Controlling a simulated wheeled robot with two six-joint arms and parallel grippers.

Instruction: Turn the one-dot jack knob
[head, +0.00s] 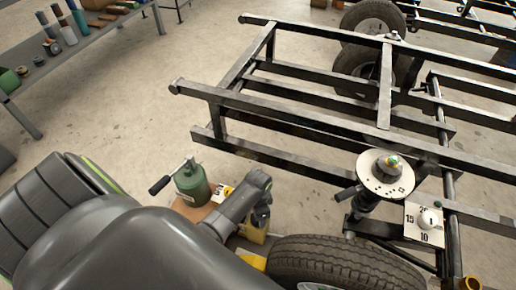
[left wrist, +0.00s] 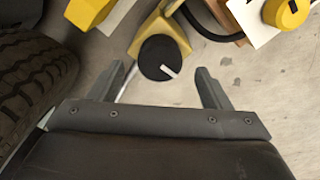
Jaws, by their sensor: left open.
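A black round knob (left wrist: 160,57) with a white pointer line sits on a yellow jack body (left wrist: 178,33) in the left wrist view. My left gripper (left wrist: 159,70) is open, with one finger to each side of the knob in the picture; I cannot tell how far above it they are. No dot mark is readable on this knob. In the head view my left gripper (head: 261,214) hangs above yellow jack parts (head: 252,233) beside the tyre, and the arm hides most of them. My right gripper is not in view.
A yellow knob (left wrist: 290,12) on a white plate is at upper right in the wrist view. A tyre (head: 340,264) stands close by. A green canister (head: 191,184) with a side handle, the black frame (head: 300,109) and a numbered plate (head: 424,224) are nearby.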

